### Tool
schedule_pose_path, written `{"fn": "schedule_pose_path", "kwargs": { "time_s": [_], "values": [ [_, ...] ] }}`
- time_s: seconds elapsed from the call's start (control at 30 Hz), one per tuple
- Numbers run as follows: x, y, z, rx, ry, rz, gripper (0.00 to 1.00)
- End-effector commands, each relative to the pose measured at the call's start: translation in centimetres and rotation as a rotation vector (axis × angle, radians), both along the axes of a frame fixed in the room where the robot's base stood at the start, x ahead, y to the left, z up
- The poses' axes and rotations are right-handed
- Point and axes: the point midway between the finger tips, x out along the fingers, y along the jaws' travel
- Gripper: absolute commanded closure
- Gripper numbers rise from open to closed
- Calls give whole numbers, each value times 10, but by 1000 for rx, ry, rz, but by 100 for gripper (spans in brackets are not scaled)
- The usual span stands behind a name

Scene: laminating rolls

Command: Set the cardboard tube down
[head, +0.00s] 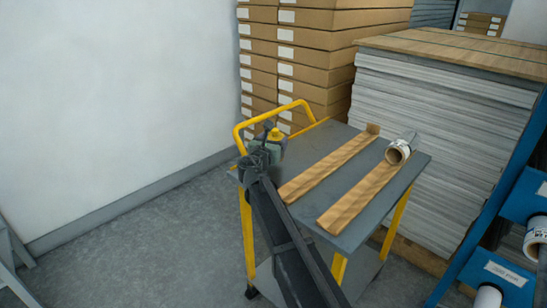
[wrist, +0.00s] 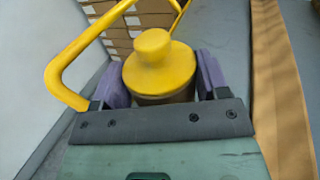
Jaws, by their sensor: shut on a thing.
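My gripper (wrist: 160,86) is shut on the cardboard tube (wrist: 165,98), with one purple finger on either side. Only a brown band of the tube shows, under a wide yellow plug (wrist: 158,60) with a round knob. The rest of the tube is hidden by my gripper. In the head view my gripper (head: 268,148) is over the left part of the grey cart top (head: 350,225), by the yellow handle, and the yellow plug shows there too (head: 277,134). I cannot tell whether the tube touches the cart.
Two wooden strips (head: 330,164) (head: 362,193) lie along the cart. A roll (head: 404,146) with a brown core lies at the right strip's far end. The cart's yellow handle (head: 238,132) rises close by. Boxes, a sheet stack and a blue rack stand around.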

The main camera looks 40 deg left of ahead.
Motion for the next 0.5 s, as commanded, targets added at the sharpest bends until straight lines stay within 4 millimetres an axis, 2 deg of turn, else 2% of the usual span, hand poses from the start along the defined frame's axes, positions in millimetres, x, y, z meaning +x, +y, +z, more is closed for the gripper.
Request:
{"fn": "schedule_pose_path", "kwargs": {
  "time_s": [0.03,0.1,0.3,0.47,0.5],
  "values": [
    [0,0,-23,0,0,0,55],
    [0,0,-32,0,0,0,55],
    [0,0,-26,0,0,0,55],
    [0,0,-31,0,0,0,55],
    [0,0,-31,0,0,0,31]
  ]
}}
